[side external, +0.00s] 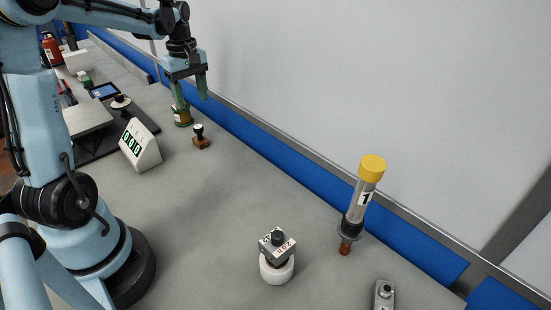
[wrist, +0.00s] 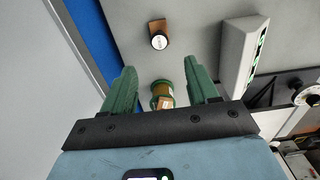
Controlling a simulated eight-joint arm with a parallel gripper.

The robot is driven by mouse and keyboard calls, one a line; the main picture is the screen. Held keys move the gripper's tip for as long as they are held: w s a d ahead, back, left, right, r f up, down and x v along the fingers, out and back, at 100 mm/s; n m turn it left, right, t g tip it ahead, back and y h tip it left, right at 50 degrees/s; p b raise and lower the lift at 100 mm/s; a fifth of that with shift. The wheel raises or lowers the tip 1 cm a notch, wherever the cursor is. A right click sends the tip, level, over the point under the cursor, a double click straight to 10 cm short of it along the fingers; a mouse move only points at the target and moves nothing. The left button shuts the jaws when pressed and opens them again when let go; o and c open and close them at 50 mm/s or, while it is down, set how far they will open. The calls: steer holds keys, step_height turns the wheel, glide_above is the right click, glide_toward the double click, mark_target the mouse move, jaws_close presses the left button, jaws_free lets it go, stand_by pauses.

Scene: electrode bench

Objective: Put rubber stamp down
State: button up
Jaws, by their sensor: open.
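The rubber stamp (side external: 202,140) stands upright on the grey bench, with a brown wooden base and a black handle. It also shows in the wrist view (wrist: 159,36), beyond my fingertips and apart from them. My gripper (side external: 191,96) is open, with its green fingers pointing down above the bench, behind and to the left of the stamp in the side view. In the wrist view my gripper (wrist: 160,76) has nothing held between its spread fingers.
A small green and amber container (side external: 183,116) stands below my gripper, beside the stamp. A white digital display (side external: 140,145) is nearby. A block on a white round base (side external: 277,268) and a yellow-capped tube (side external: 366,188) stand farther right.

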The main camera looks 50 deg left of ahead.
steer(key=s+d+m+t, duration=0.2)
steer(key=d+m+t, duration=0.1)
steer(key=d+m, duration=0.6)
steer(key=s+d+r+m+t, duration=0.1)
steer(key=d+m+t, duration=0.3)
steer(key=d+m, duration=0.5)
steer(key=s+d, duration=0.1)
steer(key=d, duration=0.4)
steer(key=shift+s+d+r, duration=0.2)
steer(key=shift+d, duration=0.2)
